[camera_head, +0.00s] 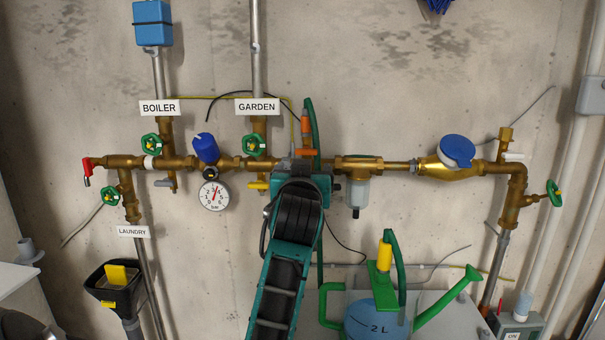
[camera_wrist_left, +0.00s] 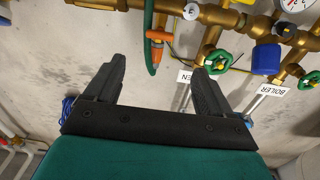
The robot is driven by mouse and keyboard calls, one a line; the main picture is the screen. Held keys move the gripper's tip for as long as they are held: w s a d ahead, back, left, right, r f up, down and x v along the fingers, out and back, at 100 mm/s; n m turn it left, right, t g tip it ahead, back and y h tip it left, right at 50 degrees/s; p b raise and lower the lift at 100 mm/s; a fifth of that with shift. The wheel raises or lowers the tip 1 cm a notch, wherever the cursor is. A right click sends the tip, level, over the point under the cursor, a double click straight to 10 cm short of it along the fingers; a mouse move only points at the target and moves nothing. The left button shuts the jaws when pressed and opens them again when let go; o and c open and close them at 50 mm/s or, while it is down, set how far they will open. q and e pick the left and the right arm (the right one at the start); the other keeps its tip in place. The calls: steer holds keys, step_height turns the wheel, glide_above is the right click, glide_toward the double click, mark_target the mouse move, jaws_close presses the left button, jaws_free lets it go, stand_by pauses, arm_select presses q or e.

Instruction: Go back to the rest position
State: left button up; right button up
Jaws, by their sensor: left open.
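My left gripper (camera_wrist_left: 162,72) is open in the left wrist view, its two black fingers spread with nothing gripped between them. In the head view my teal and black left arm rises from the bottom centre, and the left gripper (camera_head: 300,168) is in front of the brass pipe. Its fingers are mostly hidden there by the wrist. The orange hose end (camera_wrist_left: 155,55) shows beyond the fingers, apart from them; it is also in the head view (camera_head: 305,122). My right gripper is in neither view.
The brass pipe run (camera_head: 395,168) with green valves, a pressure gauge (camera_head: 214,195) and a filter (camera_head: 357,192) spans the wall close to the gripper. A black funnel (camera_head: 115,290) is at lower left.

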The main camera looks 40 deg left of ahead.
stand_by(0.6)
arm_select(q)
steer(key=s+d+f+m+g+h, duration=0.25)
steer(key=d+f, duration=0.25)
steer(key=f, duration=0.5)
steer(key=s+d+f+m+g+h, duration=0.1)
steer(key=s+d+f+m+h, duration=0.25)
steer(key=f, duration=0.55)
steer(key=s+d+f+m+g+h, duration=0.1)
steer(key=s+d+f+g+h, duration=0.1)
steer(key=s+d+f, duration=0.4)
steer(key=s+d+f+m+g+h, duration=0.1)
steer(key=s+d+f+g+h, duration=0.2)
steer(key=s, duration=0.5)
steer(key=s+d+f+m+g+h, duration=0.1)
steer(key=s+d+f+m+g, duration=0.15)
steer(key=s+f, duration=0.35)
steer(key=w+d+f+t+h, duration=0.1)
steer(key=w+d+f+t, duration=0.3)
steer(key=w+f+t, duration=0.2)
step_height(320, 180, down, 2)
steer(key=shift+f+t, duration=0.25)
steer(key=shift+t, duration=0.65)
